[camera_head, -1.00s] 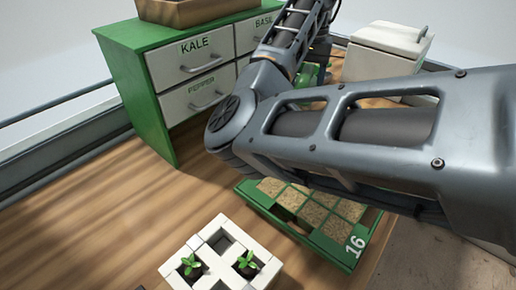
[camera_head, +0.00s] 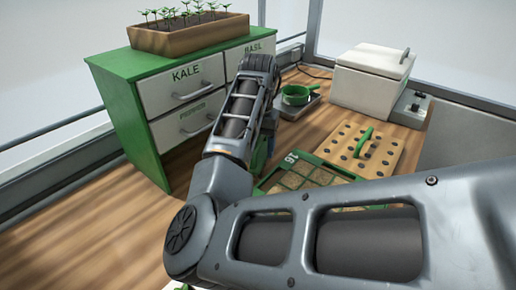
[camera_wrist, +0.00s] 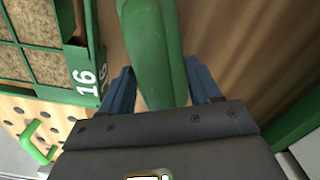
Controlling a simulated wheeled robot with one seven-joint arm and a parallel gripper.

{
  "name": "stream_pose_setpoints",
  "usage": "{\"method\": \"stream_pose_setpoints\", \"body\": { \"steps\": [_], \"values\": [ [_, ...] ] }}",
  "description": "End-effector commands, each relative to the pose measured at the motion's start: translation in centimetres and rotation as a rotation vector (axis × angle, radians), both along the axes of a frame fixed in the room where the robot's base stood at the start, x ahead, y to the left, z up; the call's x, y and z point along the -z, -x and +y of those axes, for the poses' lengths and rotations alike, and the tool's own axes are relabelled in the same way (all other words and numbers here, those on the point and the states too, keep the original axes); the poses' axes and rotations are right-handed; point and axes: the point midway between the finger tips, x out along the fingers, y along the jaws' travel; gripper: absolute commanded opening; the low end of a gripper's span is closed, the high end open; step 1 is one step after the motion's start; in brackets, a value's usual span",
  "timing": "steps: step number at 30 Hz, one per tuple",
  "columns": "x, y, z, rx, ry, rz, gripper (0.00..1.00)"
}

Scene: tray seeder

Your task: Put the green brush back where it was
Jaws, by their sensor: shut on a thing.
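My gripper (camera_wrist: 162,88) is shut on the green brush (camera_wrist: 150,45), whose smooth green body runs up between the two blue fingers in the wrist view. The brush's far end is cut off by the top edge. In the head view my arm hides most of the gripper; a bit of green (camera_head: 260,155) shows beside the arm, between the drawer cabinet (camera_head: 118,105) and the seed tray. In the wrist view the tray marked 16 (camera_wrist: 84,78) lies to the left of the brush, apart from it. Wooden surface shows under the brush.
A holed wooden board (camera_head: 390,155) with a green handle lies beside the seed tray (camera_head: 335,181). A white box (camera_head: 370,85) stands back right. Bare wood (camera_head: 120,210) is at left.

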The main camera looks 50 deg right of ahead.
Motion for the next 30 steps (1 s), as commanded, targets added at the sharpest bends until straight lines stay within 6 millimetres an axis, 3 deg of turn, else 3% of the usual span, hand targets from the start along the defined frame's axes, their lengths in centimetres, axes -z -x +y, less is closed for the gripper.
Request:
{"method": "stream_pose_setpoints", "body": {
  "steps": [4, 15, 16, 24, 30],
  "values": [
    [1.2, -0.1, 0.1, -0.002, 0.001, -0.001, 0.30],
    [1.6, 0.0, 0.0, -0.002, 0.001, -0.001, 0.30],
    [1.6, 0.0, 0.0, -0.002, 0.001, -0.001, 0.64],
    [1.6, 0.0, 0.0, -0.002, 0.001, -0.001, 0.88],
    [1.5, 0.0, 0.0, -0.002, 0.001, -0.001, 0.88]
  ]
}}
